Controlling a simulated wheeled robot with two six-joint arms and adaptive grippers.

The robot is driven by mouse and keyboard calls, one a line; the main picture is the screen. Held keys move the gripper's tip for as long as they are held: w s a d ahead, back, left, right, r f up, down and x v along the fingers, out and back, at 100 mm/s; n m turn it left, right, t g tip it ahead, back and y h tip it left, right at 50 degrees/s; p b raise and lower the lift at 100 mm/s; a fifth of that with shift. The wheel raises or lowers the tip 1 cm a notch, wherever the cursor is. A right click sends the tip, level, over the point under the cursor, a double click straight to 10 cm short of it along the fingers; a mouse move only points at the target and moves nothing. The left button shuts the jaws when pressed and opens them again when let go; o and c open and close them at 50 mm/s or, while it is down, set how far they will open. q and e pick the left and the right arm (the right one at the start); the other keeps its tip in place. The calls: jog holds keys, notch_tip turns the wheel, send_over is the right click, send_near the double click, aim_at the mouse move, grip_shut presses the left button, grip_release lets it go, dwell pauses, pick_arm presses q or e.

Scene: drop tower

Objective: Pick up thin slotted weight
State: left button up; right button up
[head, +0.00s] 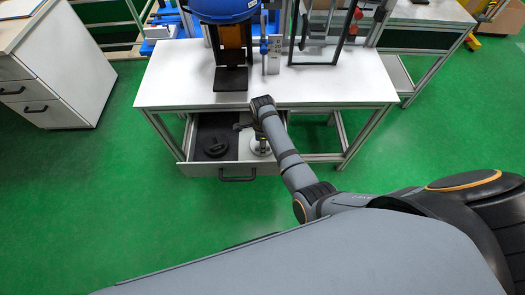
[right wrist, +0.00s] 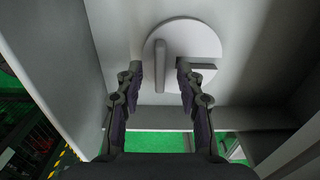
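A pale round slotted weight (right wrist: 205,43) lies in the open drawer, with an upright grip bar (right wrist: 161,62) and a dark slot. In the head view the pale weight (head: 260,150) is partly hidden under my right gripper (head: 262,136). In the right wrist view my right gripper (right wrist: 160,70) is open, with one fingertip on each side of the grip bar and gaps between. A dark round weight (head: 215,148) lies in the left part of the drawer. My left gripper is not in view.
The drawer (head: 200,169) stands pulled out below the white table (head: 310,88), its walls close around the weights. The table's front edge is just behind my right wrist. A blue-topped tower (head: 232,50) stands on the table. The green floor in front is clear.

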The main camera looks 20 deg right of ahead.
jog(key=shift+f, duration=0.15)
grip_shut()
dwell(0.4)
jog(key=shift+w, duration=0.1)
